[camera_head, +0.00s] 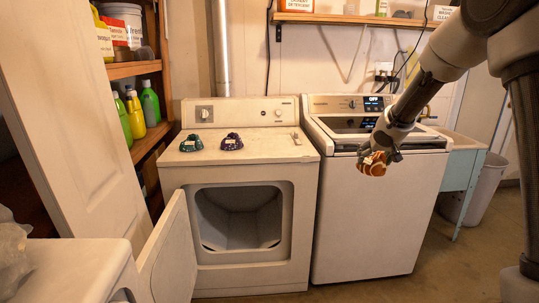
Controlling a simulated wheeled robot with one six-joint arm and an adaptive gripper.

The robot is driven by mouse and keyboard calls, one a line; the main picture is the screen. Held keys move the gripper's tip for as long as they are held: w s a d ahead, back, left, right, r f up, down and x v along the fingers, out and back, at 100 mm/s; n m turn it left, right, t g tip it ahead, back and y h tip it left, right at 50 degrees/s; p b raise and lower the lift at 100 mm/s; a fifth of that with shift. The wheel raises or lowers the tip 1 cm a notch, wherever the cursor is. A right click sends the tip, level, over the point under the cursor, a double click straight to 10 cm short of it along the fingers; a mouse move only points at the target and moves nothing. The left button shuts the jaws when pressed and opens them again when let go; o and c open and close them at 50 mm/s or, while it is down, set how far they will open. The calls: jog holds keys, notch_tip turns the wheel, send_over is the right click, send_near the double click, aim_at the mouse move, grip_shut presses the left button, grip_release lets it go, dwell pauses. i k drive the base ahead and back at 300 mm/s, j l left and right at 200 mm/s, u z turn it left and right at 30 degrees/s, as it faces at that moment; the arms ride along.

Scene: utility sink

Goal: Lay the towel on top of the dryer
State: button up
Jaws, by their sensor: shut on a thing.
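The dryer (250,172) stands left of centre, with its front door (170,255) swung open to the left and its drum empty as far as I can see. My gripper (377,157) is in front of the washer, right of the dryer, shut on an orange-and-white crumpled towel (373,165). The towel hangs in the air, apart from the dryer top. The fingers are small in view and partly hidden by the towel.
A top-loading washer (375,220) stands right of the dryer. A blue sink (460,165) and grey bin (480,190) are further right. Shelves with bottles (135,115) stand left. A white surface (75,270) fills the lower left. The dryer top's right part is clear.

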aim_at(264, 146)
jog(key=i+u, duration=0.15)
jog(key=i, duration=0.25)
jog(key=i+l+u, duration=0.2)
jog(key=i, duration=0.2)
jog(key=i+l+u, duration=0.15)
jog(key=i, duration=0.2)
